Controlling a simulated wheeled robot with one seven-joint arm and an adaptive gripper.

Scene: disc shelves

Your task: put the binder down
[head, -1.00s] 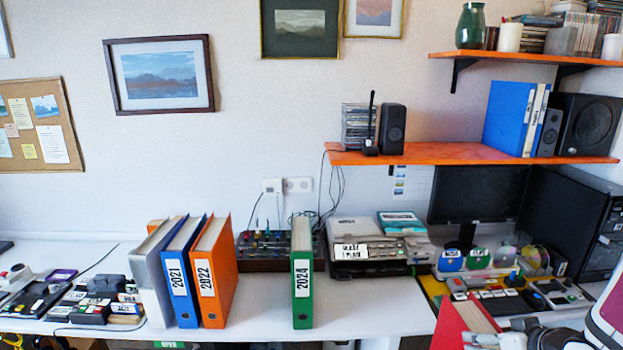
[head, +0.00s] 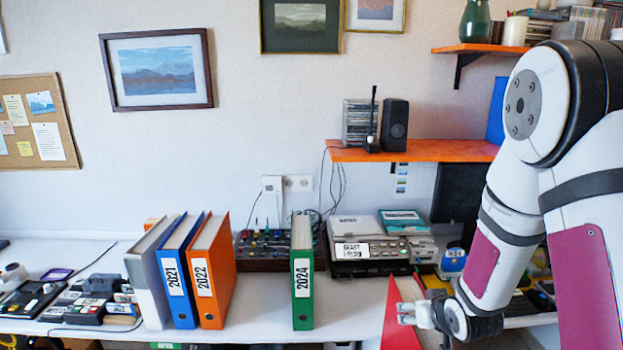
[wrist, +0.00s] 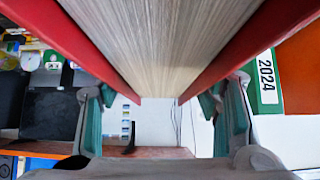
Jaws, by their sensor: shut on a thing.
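A red binder (head: 393,318) is in my gripper (head: 428,313), at the lower middle-right of the head view. Its lower part is cut off by the frame, so I cannot tell if it touches the desk. In the wrist view, the binder's red covers (wrist: 232,62) and page block fill the middle, with my gripper's fingers (wrist: 160,103) shut on both sides. The green 2024 binder (head: 302,285) stands upright on the white desk (head: 262,300), left of the red one.
The grey, blue 2021 (head: 181,285) and orange 2022 (head: 214,280) binders stand grouped further left. Bare desk lies between orange and green, and right of green. A label device (head: 365,255) sits behind. My arm hides much of the right side.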

